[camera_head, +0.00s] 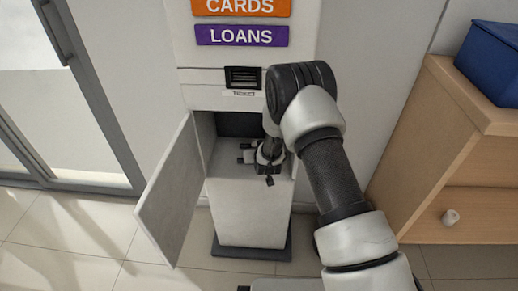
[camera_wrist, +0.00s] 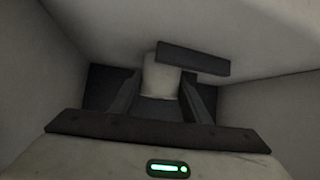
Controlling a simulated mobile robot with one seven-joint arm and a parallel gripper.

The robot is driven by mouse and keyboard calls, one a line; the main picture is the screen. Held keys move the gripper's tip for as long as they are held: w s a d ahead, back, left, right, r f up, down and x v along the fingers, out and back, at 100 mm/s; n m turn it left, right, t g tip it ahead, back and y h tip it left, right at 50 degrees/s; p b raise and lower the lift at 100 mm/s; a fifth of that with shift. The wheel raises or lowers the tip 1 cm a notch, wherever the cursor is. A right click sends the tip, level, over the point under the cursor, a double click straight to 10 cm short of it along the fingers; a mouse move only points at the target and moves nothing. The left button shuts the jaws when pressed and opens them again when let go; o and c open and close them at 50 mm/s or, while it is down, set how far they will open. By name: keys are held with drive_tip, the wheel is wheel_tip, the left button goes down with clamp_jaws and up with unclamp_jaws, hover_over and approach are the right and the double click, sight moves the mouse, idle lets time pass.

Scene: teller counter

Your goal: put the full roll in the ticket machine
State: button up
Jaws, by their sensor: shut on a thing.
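The ticket machine (camera_head: 250,215) is a pale upright kiosk with its lower door (camera_head: 168,190) swung open to the left. My gripper (camera_head: 246,153) is inside the open compartment in the head view. In the wrist view my gripper (camera_wrist: 160,92) is shut on a white roll (camera_wrist: 160,74), which sits between the two dark fingers. A dark bar (camera_wrist: 194,59) partly covers the roll's upper right; I cannot tell whether they touch. The roll cannot be made out in the head view.
The compartment's pale walls (camera_wrist: 270,115) are close around my gripper. A ticket slot (camera_head: 243,77) is above the opening.

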drive_tip(key=o, duration=1.2)
drive_tip(key=shift+r+p, duration=0.25)
drive_tip(key=shift+p, duration=0.15)
drive_tip(key=p+v, duration=0.2)
drive_tip(key=v, duration=1)
drive_tip(key=shift+f, duration=0.15)
